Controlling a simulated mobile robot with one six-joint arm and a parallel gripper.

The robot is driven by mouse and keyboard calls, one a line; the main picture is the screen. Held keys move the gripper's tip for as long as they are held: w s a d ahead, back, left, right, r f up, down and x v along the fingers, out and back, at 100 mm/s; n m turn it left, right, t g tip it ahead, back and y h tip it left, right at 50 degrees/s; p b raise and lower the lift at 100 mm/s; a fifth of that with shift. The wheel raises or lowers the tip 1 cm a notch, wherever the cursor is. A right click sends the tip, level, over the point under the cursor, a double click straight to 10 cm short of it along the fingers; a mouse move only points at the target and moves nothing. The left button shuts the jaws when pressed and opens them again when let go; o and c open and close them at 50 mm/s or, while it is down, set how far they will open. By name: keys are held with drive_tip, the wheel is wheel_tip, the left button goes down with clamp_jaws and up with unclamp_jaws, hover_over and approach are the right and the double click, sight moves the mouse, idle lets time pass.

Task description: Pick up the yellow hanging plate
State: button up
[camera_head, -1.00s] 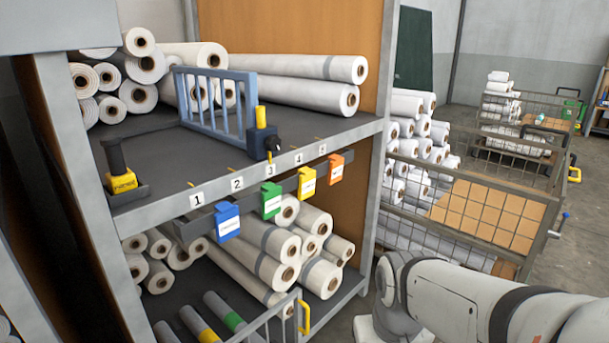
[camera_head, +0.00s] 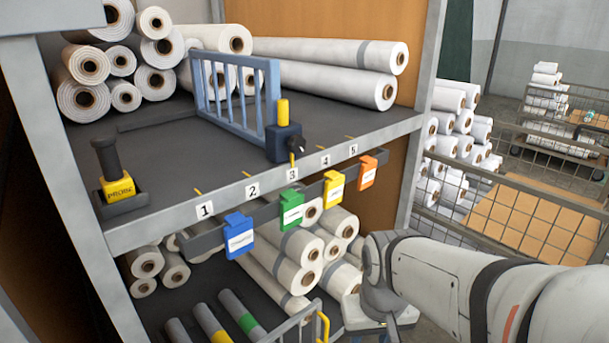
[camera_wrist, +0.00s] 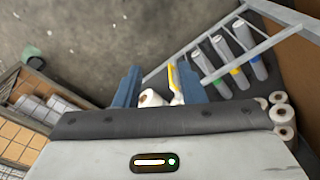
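The yellow hanging plate (camera_head: 334,190) hangs from the rail under the shelf's front edge in the head view, below the number 4. It sits between the green plate (camera_head: 291,210) and the orange plate (camera_head: 368,172). I cannot make it out in the wrist view. My gripper (camera_wrist: 157,72) shows in the wrist view as two blue fingers standing apart, with nothing held between them. A white roll and a yellow bar show between and beyond the fingers. In the head view my arm is at the lower right, and the gripper itself cannot be made out.
A blue plate (camera_head: 240,235) hangs at the rail's left. Above are a blue rack (camera_head: 236,98), a dark blue device with a yellow knob (camera_head: 284,142) and a yellow-black probe (camera_head: 116,180). A wire cage (camera_head: 480,205) stands right of the shelf.

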sight(335, 199)
drive_tip(key=shift+o, duration=0.4)
